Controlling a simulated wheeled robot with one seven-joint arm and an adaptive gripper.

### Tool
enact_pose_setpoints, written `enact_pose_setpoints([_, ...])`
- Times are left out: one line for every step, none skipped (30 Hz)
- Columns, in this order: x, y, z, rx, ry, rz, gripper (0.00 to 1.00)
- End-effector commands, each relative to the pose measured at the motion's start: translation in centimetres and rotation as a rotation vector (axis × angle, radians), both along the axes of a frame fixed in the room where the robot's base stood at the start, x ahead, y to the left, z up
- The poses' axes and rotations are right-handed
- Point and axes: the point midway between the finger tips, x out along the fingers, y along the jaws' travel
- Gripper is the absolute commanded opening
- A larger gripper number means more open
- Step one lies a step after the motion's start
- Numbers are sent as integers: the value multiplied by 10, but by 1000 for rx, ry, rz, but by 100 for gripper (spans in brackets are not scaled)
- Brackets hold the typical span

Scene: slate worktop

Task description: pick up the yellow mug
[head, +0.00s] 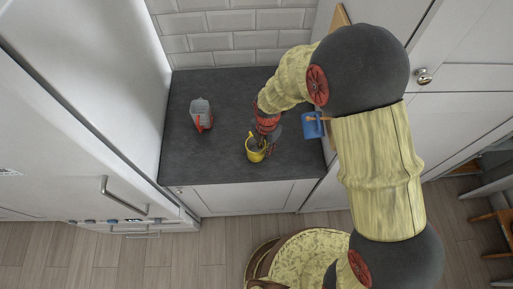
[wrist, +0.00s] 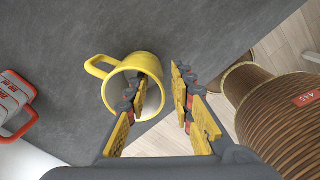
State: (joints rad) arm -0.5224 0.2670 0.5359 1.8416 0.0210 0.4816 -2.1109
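The yellow mug (head: 256,155) stands near the front edge of the slate worktop. In the wrist view the yellow mug (wrist: 112,83) shows its open mouth, with its handle to the upper left. My gripper (wrist: 162,84) is open at the mug. Its left finger overlaps the mouth and seems to reach inside. Its right finger is outside, beyond the right rim, with a gap between. In the head view my gripper (head: 261,137) comes down over the mug's upper part, and the fingertips are hard to make out.
The worktop (head: 220,160) is bare between jug and yellow mug. A tiled wall closes the back.

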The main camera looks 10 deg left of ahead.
Motion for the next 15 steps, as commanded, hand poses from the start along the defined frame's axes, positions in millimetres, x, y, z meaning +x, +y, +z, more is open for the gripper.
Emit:
enact_pose_setpoints([-1,0,-5,0,1,0,24])
enact_pose_setpoints([-1,1,-9,0,1,0,24])
enact_pose_setpoints([-2,1,-15,-1,2,-1,24])
enact_pose_setpoints([-2,2,-19,-1,2,-1,24])
enact_pose_setpoints([-3,3,-24,-1,2,-1,24])
enact_pose_setpoints([-3,3,-30,-1,2,-1,24])
enact_pose_setpoints([-3,3,-34,-1,2,-2,24])
enact_pose_setpoints([-2,3,-38,-1,1,-2,24])
enact_pose_setpoints([-2,3,-42,-1,1,-2,24])
enact_pose_setpoints([-2,3,-44,-1,1,-2,24])
enact_pose_setpoints([-2,3,-46,0,0,-2,24])
enact_pose_setpoints([-2,4,-48,0,0,-2,24])
enact_pose_setpoints([-2,3,-48,1,0,-2,24])
enact_pose_setpoints([-2,4,-49,0,-1,-2,24])
enact_pose_setpoints([-2,4,-49,0,-1,-2,24])
